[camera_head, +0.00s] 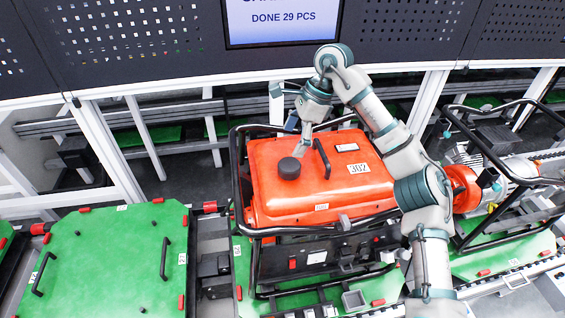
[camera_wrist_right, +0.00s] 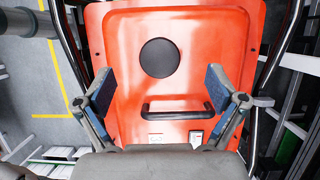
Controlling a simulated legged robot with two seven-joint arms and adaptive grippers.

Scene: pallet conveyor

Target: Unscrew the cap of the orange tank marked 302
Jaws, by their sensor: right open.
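The orange tank (camera_head: 330,192) marked 302 sits in a black tube frame on a green pallet, in the middle of the head view. Its round black cap (camera_head: 289,168) is seated on the tank's top, left of a black handle (camera_head: 321,158). My right gripper (camera_head: 302,148) is above the tank just behind the cap, apart from it. In the right wrist view the cap (camera_wrist_right: 160,58) lies ahead of the open, empty fingers (camera_wrist_right: 160,92), roughly centred between them, with the handle (camera_wrist_right: 178,109) nearer. My left gripper is not in view.
The black tube frame (camera_head: 238,185) surrounds the tank. An empty green pallet (camera_head: 110,255) with handles lies at the left. Another framed machine (camera_head: 480,180) stands at the right. A dark panel with a screen (camera_head: 282,22) is behind.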

